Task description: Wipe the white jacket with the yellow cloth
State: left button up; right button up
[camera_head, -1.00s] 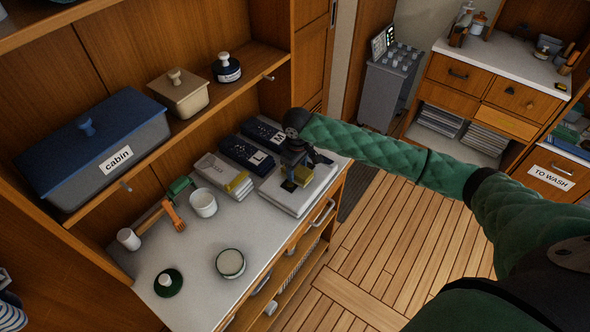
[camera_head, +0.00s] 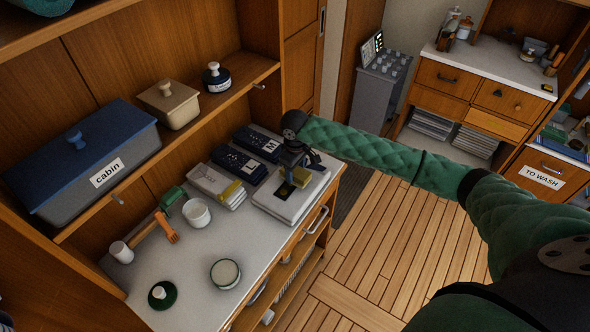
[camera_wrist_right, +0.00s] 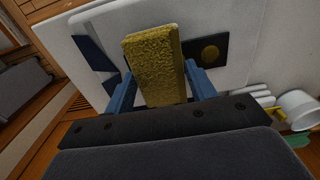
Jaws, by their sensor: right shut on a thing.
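The white jacket (camera_head: 279,206) lies folded flat at the right end of the white counter. In the right wrist view its pale surface (camera_wrist_right: 232,25) carries dark patches, one with a round gold mark. My right gripper (camera_head: 292,184) is over the jacket, pointing down. It is shut on the yellow cloth (camera_wrist_right: 152,62), a thick fuzzy pad between two blue fingers. My left gripper is out of view.
A shelf with the cabin box (camera_head: 95,190) overhangs behind.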

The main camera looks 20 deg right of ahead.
jog(key=shift+s+a, duration=0.7)
jog(key=shift+a, duration=0.25)
jog(key=shift+s+a, duration=0.7)
jog(key=shift+a, duration=0.2)
jog(key=o, duration=0.5)
jog(key=shift+c, duration=0.2)
jog(key=c, duration=0.5)
jog(key=shift+o, duration=0.2)
jog(key=shift+w+d, duration=0.7)
jog(key=shift+d, duration=0.25)
jog(key=shift+w+d, duration=0.65)
jog(key=shift+d, duration=0.25)
jog(key=o, duration=0.4)
jog(key=c, duration=0.4)
jog(key=shift+r, duration=2.55)
